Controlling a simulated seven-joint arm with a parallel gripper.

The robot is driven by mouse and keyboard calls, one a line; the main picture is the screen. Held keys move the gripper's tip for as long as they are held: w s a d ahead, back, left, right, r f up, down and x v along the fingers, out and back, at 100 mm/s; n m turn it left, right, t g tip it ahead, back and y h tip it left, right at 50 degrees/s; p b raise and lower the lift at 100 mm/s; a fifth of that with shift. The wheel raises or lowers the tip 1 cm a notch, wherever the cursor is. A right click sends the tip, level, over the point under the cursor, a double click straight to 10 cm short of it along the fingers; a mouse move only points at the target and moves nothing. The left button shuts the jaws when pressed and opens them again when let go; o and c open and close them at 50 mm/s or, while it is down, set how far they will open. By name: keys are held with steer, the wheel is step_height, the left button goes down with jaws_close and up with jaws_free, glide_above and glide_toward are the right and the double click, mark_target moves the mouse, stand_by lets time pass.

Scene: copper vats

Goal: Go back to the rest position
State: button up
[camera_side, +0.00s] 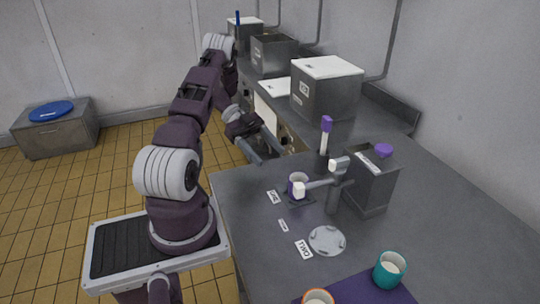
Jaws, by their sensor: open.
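My gripper (270,158) is in the upper middle of the side view. Its two dark fingers are apart and nothing shows between them. It is raised near the left edge of the grey worktop (450,215), up and to the left of a purple and white cup (297,178). The gripper is clear of the cup.
A purple-topped handle (326,124) stands upright near the back.

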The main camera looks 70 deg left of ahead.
steer(key=w+r+n+t+y, duration=0.2)
steer(key=w+r+t+y, duration=0.6)
steer(key=w+r, duration=0.95)
steer(key=w+d+r+n+t+y, duration=0.1)
steer(key=d+r+n+y, duration=0.2)
steer(key=r, duration=0.4)
steer(key=d+r+n+y, duration=0.1)
steer(key=r+n+y, duration=0.2)
steer(key=r+y, duration=0.3)
steer(key=s+d+f+n+g+h, duration=0.1)
steer(key=s+d+f+g, duration=0.2)
steer(key=s+d, duration=0.4)
steer(key=s+d+f+n+g+h, duration=0.2)
steer(key=s+d, duration=0.6)
steer(key=s, duration=0.4)
steer(key=s+d+f+n+g+h, duration=0.1)
steer(key=s+d+f+n+g, duration=0.1)
steer(key=s+d, duration=0.6)
step_height(320, 180, down, 2)
steer(key=shift+s+d+f+g+h, duration=0.2)
steer(key=shift+s+d+g+h, duration=0.1)
steer(key=shift+s+g, duration=0.7)
